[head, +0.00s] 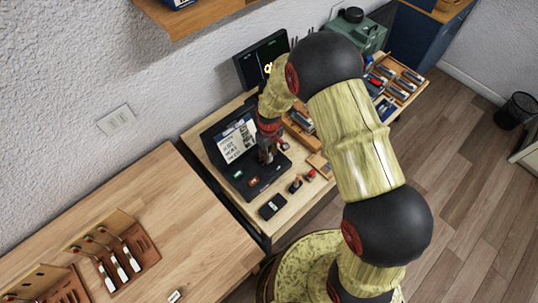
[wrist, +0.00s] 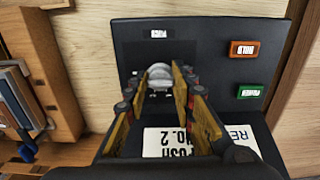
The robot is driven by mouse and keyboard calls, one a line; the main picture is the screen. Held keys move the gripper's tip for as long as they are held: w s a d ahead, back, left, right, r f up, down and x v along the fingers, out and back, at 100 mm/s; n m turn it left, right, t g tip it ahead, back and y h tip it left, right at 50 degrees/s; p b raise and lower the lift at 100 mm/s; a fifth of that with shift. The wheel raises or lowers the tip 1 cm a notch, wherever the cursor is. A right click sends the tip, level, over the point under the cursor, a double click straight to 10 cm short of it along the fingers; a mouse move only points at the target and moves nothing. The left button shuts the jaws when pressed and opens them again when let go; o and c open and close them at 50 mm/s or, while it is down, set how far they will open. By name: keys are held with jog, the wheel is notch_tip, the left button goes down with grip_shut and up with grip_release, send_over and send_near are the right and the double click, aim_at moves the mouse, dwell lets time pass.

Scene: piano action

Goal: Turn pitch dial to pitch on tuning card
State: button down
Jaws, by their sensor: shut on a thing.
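The pitch dial (wrist: 158,73) is a silver-grey round knob on a black tuner panel (wrist: 205,72) in the wrist view. My gripper (wrist: 162,90) is shut on it, one finger on each side. In the head view my gripper (head: 267,155) points down at the black tuner (head: 262,190) and hides the dial. A white card (head: 237,142) with dark lines of text stands on the tuner's raised back. Its text is too small to read. In the wrist view, part of a white label (wrist: 168,142) shows behind my fingers, its print upside down.
The panel has an orange button (wrist: 244,49) and a green button (wrist: 250,91) beside the dial. A dark monitor (head: 262,60) stands behind. A black box (head: 272,206) and small tools (head: 297,184) lie in front of the tuner. A wooden tool tray (head: 397,83) is at right.

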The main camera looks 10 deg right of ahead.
jog(key=shift+n, duration=0.8)
jog(key=c, duration=1.6)
grip_release()
jog(key=shift+o, duration=0.6)
notch_tip(320, 180, up, 12)
